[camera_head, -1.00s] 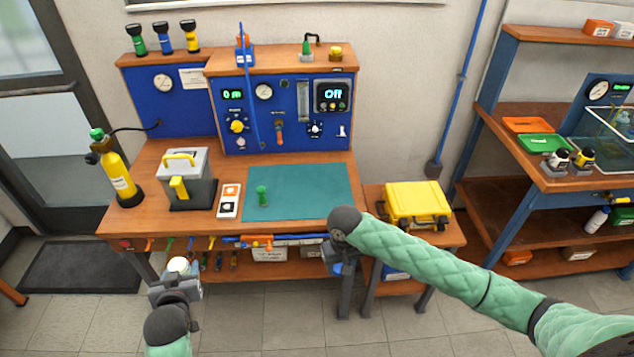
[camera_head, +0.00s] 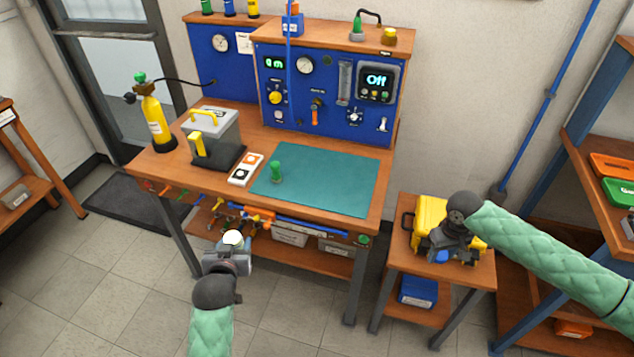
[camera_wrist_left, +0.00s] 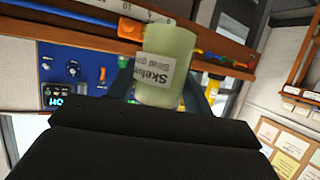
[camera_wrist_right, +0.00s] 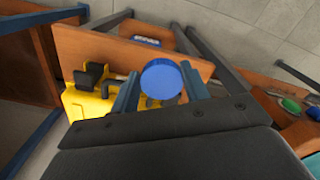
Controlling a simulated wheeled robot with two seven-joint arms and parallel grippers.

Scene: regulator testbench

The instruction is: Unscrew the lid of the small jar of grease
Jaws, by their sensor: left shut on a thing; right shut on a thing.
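The small grease jar (camera_head: 233,238) is in my left gripper (camera_head: 231,250), below the workbench's front edge. Its top looks whitish, with no blue lid on it. In the left wrist view the jar (camera_wrist_left: 170,55) is pale green with a white printed label, between the fingers of my left gripper (camera_wrist_left: 165,92). My right gripper (camera_head: 443,254) is far to the right of the jar, in front of the yellow case. In the right wrist view it is shut on a round blue lid (camera_wrist_right: 161,80), apart from the jar.
The workbench has a bare green mat (camera_head: 335,184) and a small green item (camera_head: 276,172). A yellow case (camera_head: 428,215) stands on a side table (camera_head: 470,270), which has a blue box (camera_head: 418,292) on its lower shelf. Tools hang under the bench's front. Floor in front is clear.

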